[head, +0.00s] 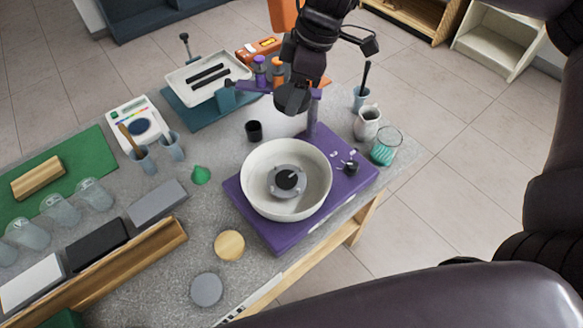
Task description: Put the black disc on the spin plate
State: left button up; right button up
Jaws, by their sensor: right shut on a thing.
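The black disc (291,98) is a dark round piece held tilted at the tip of my right gripper (299,78). The gripper is shut on it, and its fingers are hard to make out against the dark disc. In the picture they are above the white bowl, in front of the purple machine's arm. The spin plate (275,185) is a grey round plate with a black centre inside the white bowl (256,206). The bowl sits on a purple base (349,180). The disc is apart from the plate. My left gripper is not in view.
A wooden disc (229,245) and a grey disc (206,289) lie in front.

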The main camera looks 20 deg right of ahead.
jog(key=n, duration=0.2)
jog(key=s+a+n+g+p, duration=0.1)
jog(key=n, duration=0.2)
jog(key=a+n+g, duration=0.1)
jog(key=n, duration=0.1)
jog(key=shift+s+f+n+p, duration=0.1)
jog(key=shift+s+n+p, duration=0.2)
jog(key=shift+s, duration=0.1)
jog(key=s+n+g, duration=0.1)
jog(key=n, duration=0.4)
jog(key=p, duration=0.5)
send_over(285, 180)
jog(key=shift+h, duration=0.3)
jog(key=f, duration=1.5)
jog(key=shift+w+d+f, duration=0.3)
jog(key=shift+d+f, duration=0.05)
notch_tip(285, 180, down, 4)
jog(key=shift+r+p, duration=0.1)
jog(key=shift+p, duration=0.2)
jog(key=shift+f, duration=0.4)
jog(key=shift+f, duration=0.2)
jog(key=o, duration=1)
